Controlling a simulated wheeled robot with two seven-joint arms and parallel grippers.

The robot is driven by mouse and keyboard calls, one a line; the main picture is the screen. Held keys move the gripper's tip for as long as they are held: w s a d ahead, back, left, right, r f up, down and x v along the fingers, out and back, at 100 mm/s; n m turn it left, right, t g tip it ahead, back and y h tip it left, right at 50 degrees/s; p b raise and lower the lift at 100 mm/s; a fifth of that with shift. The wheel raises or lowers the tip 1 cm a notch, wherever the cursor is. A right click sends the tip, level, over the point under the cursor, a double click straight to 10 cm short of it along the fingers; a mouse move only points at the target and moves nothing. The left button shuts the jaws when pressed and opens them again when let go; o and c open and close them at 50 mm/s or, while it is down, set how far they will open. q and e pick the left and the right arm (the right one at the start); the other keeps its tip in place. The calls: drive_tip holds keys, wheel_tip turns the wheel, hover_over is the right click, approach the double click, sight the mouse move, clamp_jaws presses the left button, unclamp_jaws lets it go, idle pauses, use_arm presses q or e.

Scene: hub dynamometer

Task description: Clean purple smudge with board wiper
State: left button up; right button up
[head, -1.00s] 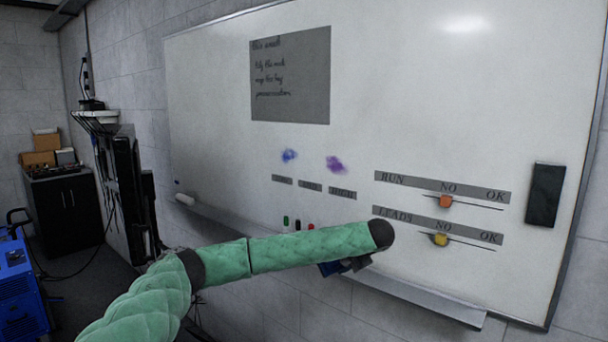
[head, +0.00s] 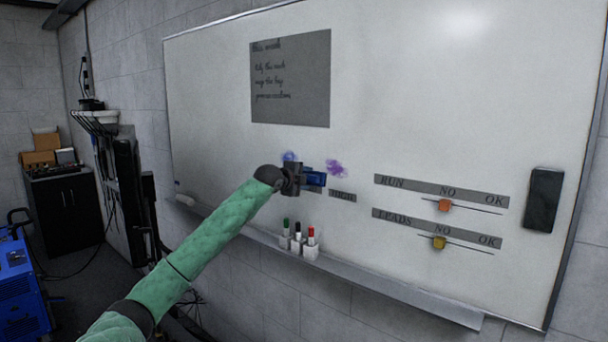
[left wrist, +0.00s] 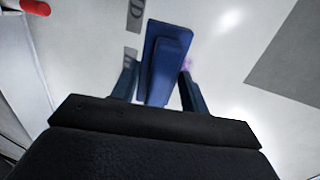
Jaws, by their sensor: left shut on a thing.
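The purple smudge (head: 336,168) is on the whiteboard (head: 420,110), right of a blue smudge (head: 289,156) that my gripper partly covers. My left gripper (head: 304,179) is shut on the blue board wiper (head: 316,178), just left of and slightly below the purple smudge in the head view. In the left wrist view the wiper (left wrist: 165,65) sits between the two fingers, and a bit of the purple smudge (left wrist: 187,64) shows beside it. I cannot tell whether the wiper touches the board. My right gripper is not in view.
Green, black and red markers stand in white holders (head: 298,245) on the tray (head: 400,292) below. Grey label strips (head: 342,196), two sliders (head: 445,205) and a black block (head: 543,200) are on the board. A grey note (head: 290,78) is above.

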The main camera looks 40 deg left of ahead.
use_arm(q)
drive_tip(key=shift+a+r+m+t+h, duration=0.1)
drive_tip(key=shift+r+m+t+h, duration=0.2)
drive_tip(key=shift+r+t+h, duration=0.15)
drive_tip(key=shift+a+r+t, duration=0.15)
drive_tip(key=shift+r+t, duration=0.15)
drive_tip(key=shift+t, duration=0.25)
drive_tip(key=shift+w+r, duration=0.1)
drive_tip(key=shift+w, duration=0.05)
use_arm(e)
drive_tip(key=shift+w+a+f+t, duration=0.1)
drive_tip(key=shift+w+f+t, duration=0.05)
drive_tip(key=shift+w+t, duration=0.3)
